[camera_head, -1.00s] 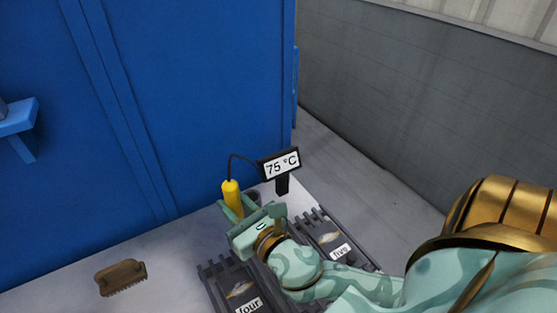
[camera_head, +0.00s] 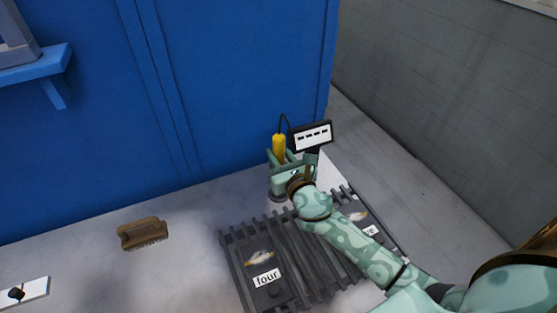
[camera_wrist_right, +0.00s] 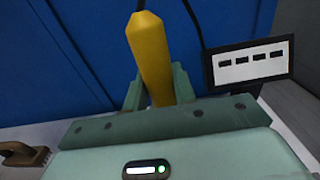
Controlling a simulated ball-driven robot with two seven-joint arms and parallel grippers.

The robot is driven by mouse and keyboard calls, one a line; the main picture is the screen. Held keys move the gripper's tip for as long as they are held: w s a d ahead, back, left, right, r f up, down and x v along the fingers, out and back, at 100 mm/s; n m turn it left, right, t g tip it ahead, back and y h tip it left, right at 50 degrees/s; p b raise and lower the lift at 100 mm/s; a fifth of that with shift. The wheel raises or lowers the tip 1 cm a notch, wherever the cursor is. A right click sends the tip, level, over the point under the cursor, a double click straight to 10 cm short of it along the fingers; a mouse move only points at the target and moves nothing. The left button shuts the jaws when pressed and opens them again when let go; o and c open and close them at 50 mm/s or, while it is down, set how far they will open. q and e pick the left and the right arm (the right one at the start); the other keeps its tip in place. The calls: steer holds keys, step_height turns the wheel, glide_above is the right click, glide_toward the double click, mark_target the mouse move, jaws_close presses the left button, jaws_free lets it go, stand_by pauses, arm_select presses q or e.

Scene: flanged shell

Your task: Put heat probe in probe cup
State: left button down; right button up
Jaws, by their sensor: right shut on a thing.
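The heat probe (camera_head: 279,146) has a yellow handle with a thin black cable running to the display. My right gripper (camera_head: 280,160) is shut on the handle, which stands roughly upright. In the right wrist view the yellow handle (camera_wrist_right: 150,55) rises between the fingers (camera_wrist_right: 156,90). The probe's lower end is hidden by the gripper. A dark round rim, seemingly the probe cup (camera_head: 277,196), shows just below the gripper and is mostly covered. I cannot tell whether the probe's tip is inside it. My left gripper is not in view.
The display (camera_head: 312,136) stands close right of the gripper and shows dashes. Slatted grates with plates labelled "four" (camera_head: 267,278) and "five" (camera_head: 370,230) lie in front. A brush (camera_head: 142,234) lies left. A blue wall (camera_head: 230,80) rises close behind.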

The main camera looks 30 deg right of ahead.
steer(key=shift+f, duration=0.15)
steer(key=o, duration=1)
steer(key=shift+r, duration=0.2)
steer(key=s, duration=1.2)
steer(key=shift+a, duration=0.35)
